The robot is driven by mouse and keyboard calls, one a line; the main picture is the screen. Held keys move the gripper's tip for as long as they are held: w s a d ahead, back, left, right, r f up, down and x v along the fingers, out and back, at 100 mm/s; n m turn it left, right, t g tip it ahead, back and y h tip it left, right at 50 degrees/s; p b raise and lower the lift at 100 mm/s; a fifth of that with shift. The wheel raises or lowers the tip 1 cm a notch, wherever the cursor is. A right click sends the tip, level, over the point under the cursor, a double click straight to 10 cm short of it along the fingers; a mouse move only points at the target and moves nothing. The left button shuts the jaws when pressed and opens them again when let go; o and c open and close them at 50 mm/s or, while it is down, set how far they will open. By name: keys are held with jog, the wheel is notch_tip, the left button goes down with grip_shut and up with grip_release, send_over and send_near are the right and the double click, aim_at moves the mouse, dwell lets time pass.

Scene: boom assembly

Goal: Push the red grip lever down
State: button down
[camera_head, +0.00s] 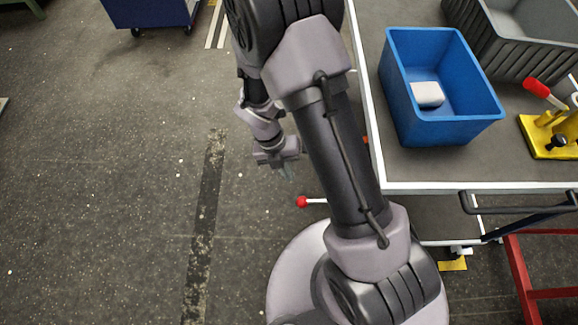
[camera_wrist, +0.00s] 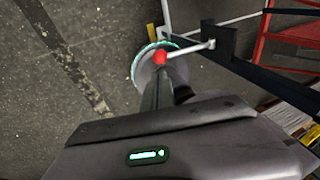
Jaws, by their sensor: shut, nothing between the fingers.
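A lever with a red grip (camera_head: 536,87) slants up to the left from a yellow clamp-like fixture (camera_head: 545,152) on the table at the right of the head view. A second lever, a pale rod with a red ball end (camera_head: 302,202), sticks out below the table's left side. That red ball also shows in the wrist view (camera_wrist: 160,57), just past my fingertips. My gripper (camera_head: 288,172) is shut and empty, pointing down left of the table. It is close to the red ball in the picture; I cannot tell the exact gap. It is far from the red-grip lever.
A blue bin (camera_head: 475,108) with a white block (camera_head: 428,94) stands on the grey table (camera_head: 440,172). A grey crate (camera_head: 520,30) is behind it. A red frame (camera_head: 522,275) and a dark rail (camera_head: 520,208) are at the lower right. The floor at left is clear.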

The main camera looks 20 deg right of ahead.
aim_at(300, 199)
jog(key=b+x, duration=0.6)
jog(key=x, duration=0.6)
jog(key=shift+f+b, duration=0.1)
jog(key=shift+b, duration=0.25)
